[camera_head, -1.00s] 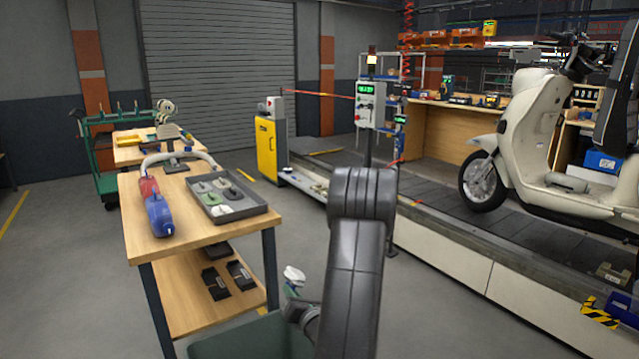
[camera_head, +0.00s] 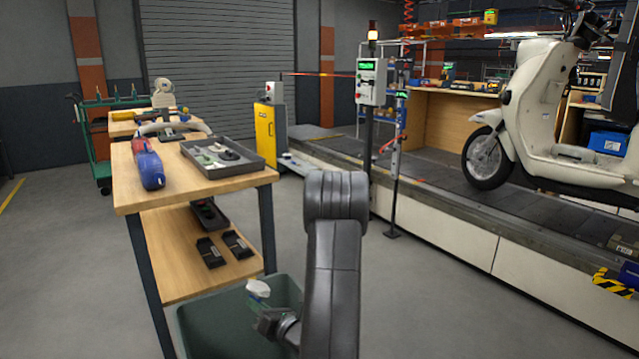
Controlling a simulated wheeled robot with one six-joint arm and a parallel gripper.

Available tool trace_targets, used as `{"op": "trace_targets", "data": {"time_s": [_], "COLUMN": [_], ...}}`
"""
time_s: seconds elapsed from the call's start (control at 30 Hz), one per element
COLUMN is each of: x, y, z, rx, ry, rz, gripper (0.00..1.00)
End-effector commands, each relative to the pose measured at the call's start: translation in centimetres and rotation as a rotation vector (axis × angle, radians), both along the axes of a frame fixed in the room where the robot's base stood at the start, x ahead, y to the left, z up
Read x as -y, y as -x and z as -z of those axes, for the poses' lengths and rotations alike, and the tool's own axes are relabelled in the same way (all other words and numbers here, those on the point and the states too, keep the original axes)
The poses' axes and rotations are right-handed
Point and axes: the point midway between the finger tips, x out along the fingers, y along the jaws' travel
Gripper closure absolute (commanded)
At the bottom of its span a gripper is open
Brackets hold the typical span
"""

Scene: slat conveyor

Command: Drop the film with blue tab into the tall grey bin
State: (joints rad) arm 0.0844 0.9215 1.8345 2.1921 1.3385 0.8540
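My gripper (camera_head: 268,319) is low in the picture, left of my raised arm. It appears shut on a small crumpled white film (camera_head: 259,287) with a blue-green patch at its lower side, which looks like the tab. The fingertips are small and partly hidden. Film and gripper show over the opening of a greenish-grey bin (camera_head: 182,322) at the bottom; I cannot tell their height above it. My arm hides the bin's right side. No other tall grey bin is clearly visible.
A wooden bench (camera_head: 128,195) stands left of the bin, with a grey parts tray (camera_head: 258,170) and a red-blue tool (camera_head: 148,165) on top. The slat conveyor (camera_head: 440,195) with a cream scooter (camera_head: 530,120) is at right. Floor between is clear.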

Motion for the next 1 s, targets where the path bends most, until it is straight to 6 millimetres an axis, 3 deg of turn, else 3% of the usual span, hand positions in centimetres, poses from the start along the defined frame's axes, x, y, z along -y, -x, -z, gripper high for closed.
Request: {"op": "trace_targets", "data": {"time_s": [0.43,0.8,0.93,1.0], "x": [0.0,0.0,0.0,0.0], "y": [0.0,0.0,0.0,0.0], "z": [5.0,5.5,5.5,5.5], "rx": [0.0,0.0,0.0,0.0], "ry": [0.0,0.0,0.0,0.0], "rz": [0.001,0.001,0.001,0.001], "gripper": [1.0,1.0,0.72,0.7]}}
